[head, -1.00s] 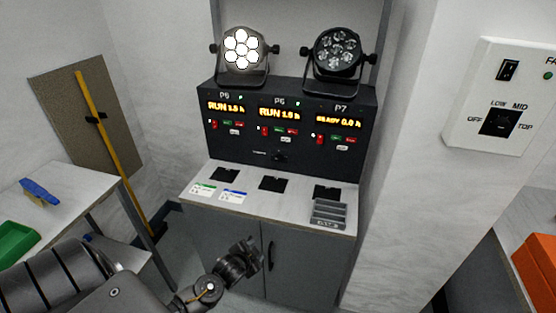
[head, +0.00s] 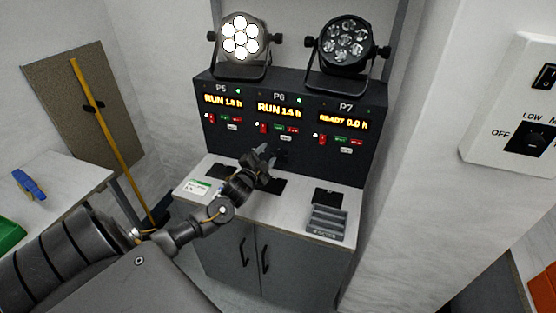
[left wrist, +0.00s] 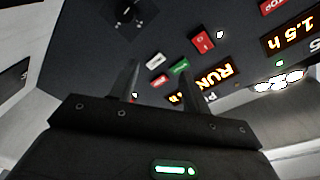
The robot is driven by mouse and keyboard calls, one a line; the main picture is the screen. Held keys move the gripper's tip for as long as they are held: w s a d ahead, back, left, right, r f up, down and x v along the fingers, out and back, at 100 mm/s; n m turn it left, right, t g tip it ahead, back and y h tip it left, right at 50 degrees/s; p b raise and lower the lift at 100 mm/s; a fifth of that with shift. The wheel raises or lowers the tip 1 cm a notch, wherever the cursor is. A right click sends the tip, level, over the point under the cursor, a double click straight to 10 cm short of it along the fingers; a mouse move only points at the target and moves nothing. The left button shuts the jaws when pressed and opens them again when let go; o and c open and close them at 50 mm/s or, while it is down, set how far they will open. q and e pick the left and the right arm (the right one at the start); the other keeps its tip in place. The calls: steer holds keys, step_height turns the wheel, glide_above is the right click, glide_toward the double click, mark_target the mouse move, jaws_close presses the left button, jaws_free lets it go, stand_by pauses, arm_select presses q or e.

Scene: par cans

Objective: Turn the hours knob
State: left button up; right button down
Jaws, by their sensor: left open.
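The small dark hours knob (head: 281,156) sits low in the middle of the black control panel (head: 205,136), partly hidden by my left gripper. It also shows at the top of the left wrist view (left wrist: 126,10), where it looks black on a dark plate. My left gripper (head: 266,155) is open and empty, just left of the knob and in front of the panel. In the left wrist view its two fingers (left wrist: 159,77) point toward the panel, with the knob beyond and left of their tips. They appear apart from it. My right gripper is not in view.
Displays P5 (head: 223,101) and P6 (head: 279,110) read RUN; P7 (head: 344,121) reads READY 0.0 h. A lit lamp (head: 241,39) and an unlit lamp (head: 345,45) stand above. A grey tray (head: 327,221) lies on the counter's right. A wall switch box (head: 490,140) is at right.

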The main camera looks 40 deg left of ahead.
arm_select(q)
step_height(320, 180, down, 2)
glide_toward(278, 156)
steer(key=shift+w+a+f+p, duration=0.2)
steer(key=shift+a+f+p, duration=0.15)
steer(key=shift+f, duration=0.4)
steer(key=shift+w+a+r, duration=0.15)
steer(key=shift+w+r, duration=0.1)
steer(key=shift+w, duration=0.25)
steer(key=shift+w+a+r, duration=0.2)
steer(key=shift+w+r, duration=0.1)
steer(key=shift+w, duration=0.25)
steer(key=x, duration=0.4)
steer(key=shift+f, duration=0.35)
steer(key=shift+w, duration=0.35)
steer(key=shift+w+r, duration=0.1)
steer(key=shift+w, duration=0.15)
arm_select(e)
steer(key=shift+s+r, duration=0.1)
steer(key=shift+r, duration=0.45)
arm_select(q)
steer(key=shift+a, duration=0.1)
steer(key=c, duration=1)
